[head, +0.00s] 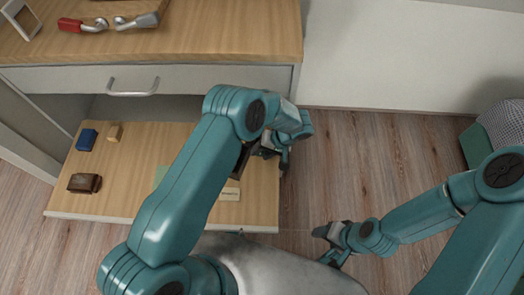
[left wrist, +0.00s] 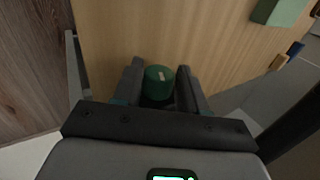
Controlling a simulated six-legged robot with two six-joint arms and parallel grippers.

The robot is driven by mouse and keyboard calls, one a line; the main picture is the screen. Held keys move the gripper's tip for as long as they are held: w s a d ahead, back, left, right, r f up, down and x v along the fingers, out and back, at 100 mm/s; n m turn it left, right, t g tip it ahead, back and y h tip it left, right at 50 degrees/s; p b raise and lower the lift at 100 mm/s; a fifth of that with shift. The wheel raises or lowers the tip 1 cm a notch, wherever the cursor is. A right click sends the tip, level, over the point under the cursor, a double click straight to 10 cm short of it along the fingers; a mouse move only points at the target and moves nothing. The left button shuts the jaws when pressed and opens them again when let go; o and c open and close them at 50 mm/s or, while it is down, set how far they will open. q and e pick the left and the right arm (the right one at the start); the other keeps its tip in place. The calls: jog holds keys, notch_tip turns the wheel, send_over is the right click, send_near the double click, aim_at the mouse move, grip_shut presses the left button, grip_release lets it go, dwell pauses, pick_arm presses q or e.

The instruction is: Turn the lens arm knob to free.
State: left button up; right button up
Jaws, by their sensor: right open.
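The round green knob (left wrist: 158,82) with a short pale mark on top shows in the left wrist view. It sits between the two dark fingers of my left gripper (left wrist: 160,78), one finger close on each side. I cannot tell whether the fingers touch it. In the head view my left gripper (head: 271,152) points down at the right side of the wooden drawer, beside a dark object (head: 240,162). My left arm hides the knob there. My right gripper (head: 331,243) is open and empty over the floor, right of the drawer.
The pulled-out wooden drawer (head: 120,205) holds a blue box (head: 87,139), a small tan block (head: 115,132), a brown wallet-like item (head: 84,183) and a pale label (head: 230,194). A wooden desktop (head: 220,30) lies above it. The floor (head: 370,150) to the right is clear.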

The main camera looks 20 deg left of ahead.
pick_arm(q)
jog(key=p+v, duration=0.3)
jog(key=v, duration=1.3)
jog(key=shift+r, duration=0.2)
jog(key=shift+f, duration=0.1)
